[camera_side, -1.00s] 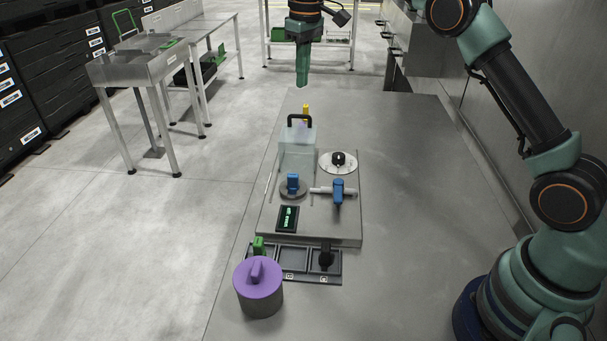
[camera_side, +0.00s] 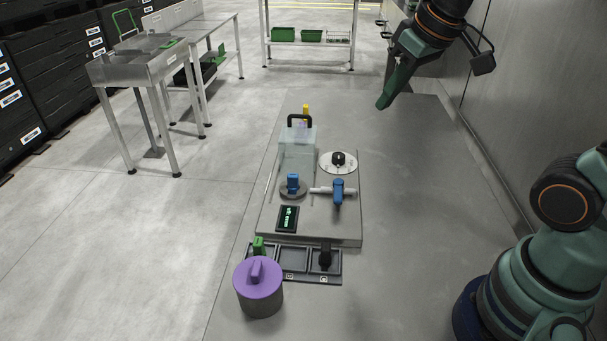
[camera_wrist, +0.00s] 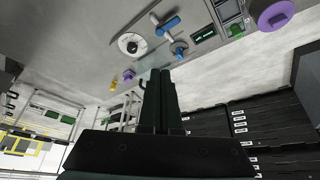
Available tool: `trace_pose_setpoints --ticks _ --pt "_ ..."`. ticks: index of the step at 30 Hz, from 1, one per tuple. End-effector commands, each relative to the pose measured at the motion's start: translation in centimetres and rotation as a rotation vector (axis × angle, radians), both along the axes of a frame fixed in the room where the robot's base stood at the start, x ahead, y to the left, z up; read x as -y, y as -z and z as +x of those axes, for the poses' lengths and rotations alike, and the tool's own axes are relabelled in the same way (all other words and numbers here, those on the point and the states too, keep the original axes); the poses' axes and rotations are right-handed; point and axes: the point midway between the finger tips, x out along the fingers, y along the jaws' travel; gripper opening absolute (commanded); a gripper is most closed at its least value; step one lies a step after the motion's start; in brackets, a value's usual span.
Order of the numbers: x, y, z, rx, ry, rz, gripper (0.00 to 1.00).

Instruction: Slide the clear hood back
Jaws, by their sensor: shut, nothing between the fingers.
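The clear hood (camera_side: 297,148) is a see-through box with a black handle (camera_side: 299,118) on top. It stands at the far left part of the grey panel (camera_side: 325,220) on the table. My gripper (camera_side: 383,103) is shut and empty, in the air to the right of the hood and well apart from it. In the wrist view my gripper (camera_wrist: 160,72) points up the picture, and it hides part of the hood.
Near the hood are a yellow piece (camera_side: 306,111), a white dial with a black knob (camera_side: 338,161), a blue knob (camera_side: 292,183) and a blue-handled valve (camera_side: 338,192). A purple-lidded canister (camera_side: 258,287) stands in front.

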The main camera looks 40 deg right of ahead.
Motion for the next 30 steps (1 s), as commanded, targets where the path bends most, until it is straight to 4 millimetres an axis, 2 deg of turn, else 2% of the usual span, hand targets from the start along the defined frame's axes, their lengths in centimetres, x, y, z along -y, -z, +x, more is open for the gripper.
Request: trace_pose_setpoints --ticks 1,6,10,13,17,21,27,30 --pt "0.0 0.7 -1.1 0.017 0.007 0.004 0.0" --pt "-0.1 2.7 -3.2 0.049 0.022 0.012 0.0" --pt "-0.1 3.2 -3.5 0.058 0.019 0.011 0.0" --pt "-0.2 3.0 -2.4 0.061 -0.019 -0.007 0.0" --pt "-0.4 2.3 0.8 0.071 -0.125 -0.058 0.0" --pt "-0.7 2.0 5.6 0.092 -0.273 -0.133 0.0" --pt "-1.2 3.0 11.9 0.122 -0.467 -0.237 0.0" --pt "-1.4 3.6 14.2 0.133 -0.537 -0.276 0.0"
